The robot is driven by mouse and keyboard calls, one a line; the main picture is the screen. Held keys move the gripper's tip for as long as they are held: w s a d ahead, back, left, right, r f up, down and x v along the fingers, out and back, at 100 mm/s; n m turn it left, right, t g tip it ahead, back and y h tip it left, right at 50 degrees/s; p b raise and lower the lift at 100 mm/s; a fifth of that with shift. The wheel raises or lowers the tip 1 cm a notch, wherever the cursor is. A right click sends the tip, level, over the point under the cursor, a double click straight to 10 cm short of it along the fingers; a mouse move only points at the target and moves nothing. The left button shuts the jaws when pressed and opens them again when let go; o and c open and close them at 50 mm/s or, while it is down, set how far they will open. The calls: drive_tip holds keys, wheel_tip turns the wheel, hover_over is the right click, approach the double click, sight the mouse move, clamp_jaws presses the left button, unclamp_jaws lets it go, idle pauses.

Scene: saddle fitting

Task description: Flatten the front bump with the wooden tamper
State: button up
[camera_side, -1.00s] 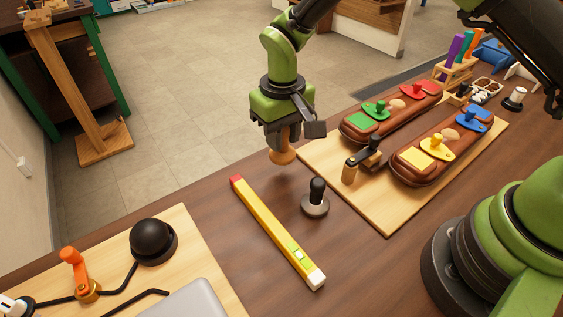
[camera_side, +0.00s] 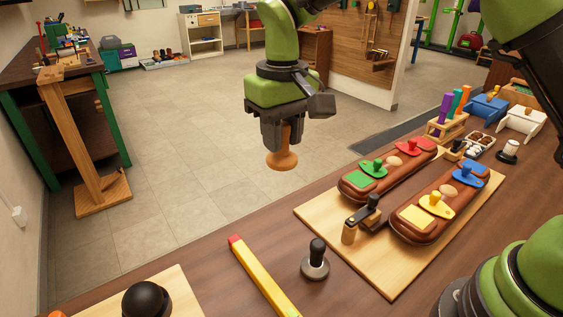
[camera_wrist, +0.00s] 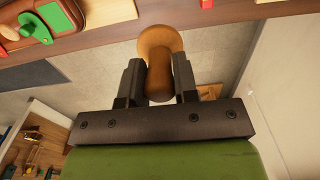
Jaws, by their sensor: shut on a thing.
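My gripper (camera_side: 284,137) is shut on the wooden tamper (camera_side: 282,161), which hangs base down, clear above the table, left of the light board (camera_side: 318,222). The wrist view shows the tamper's round base and neck (camera_wrist: 160,45) between my jaws (camera_wrist: 158,82). On the board lie two brown padded bars. The nearer bar (camera_side: 408,232) has a tan bump (camera_side: 449,191) between its yellow and blue pieces. The farther bar (camera_side: 352,190) has a tan bump (camera_side: 393,162) between its green and red pieces. Neither bump is under the tamper.
A brass-and-black handled tool (camera_side: 350,230) stands at the board's left side. A black-knobbed puck (camera_side: 316,260) and a yellow level (camera_side: 262,280) lie on the table (camera_side: 215,262) in front. A rack of coloured handles (camera_side: 446,128) stands beyond the bars.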

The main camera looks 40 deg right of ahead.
drive_tip(key=s+d+m, duration=0.3)
drive_tip(key=d+m, duration=0.9)
drive_tip(key=d, duration=2.1)
drive_tip(key=shift+n, duration=0.3)
drive_tip(key=shift+w+a+f, duration=0.15)
drive_tip(key=shift+f, duration=2.15)
drive_tip(key=shift+w+a+f, duration=0.1)
drive_tip(key=shift+a+f, duration=0.05)
drive_tip(key=shift+f, duration=2.1)
drive_tip(key=shift+f, duration=1.15)
drive_tip(key=shift+r, duration=2.55)
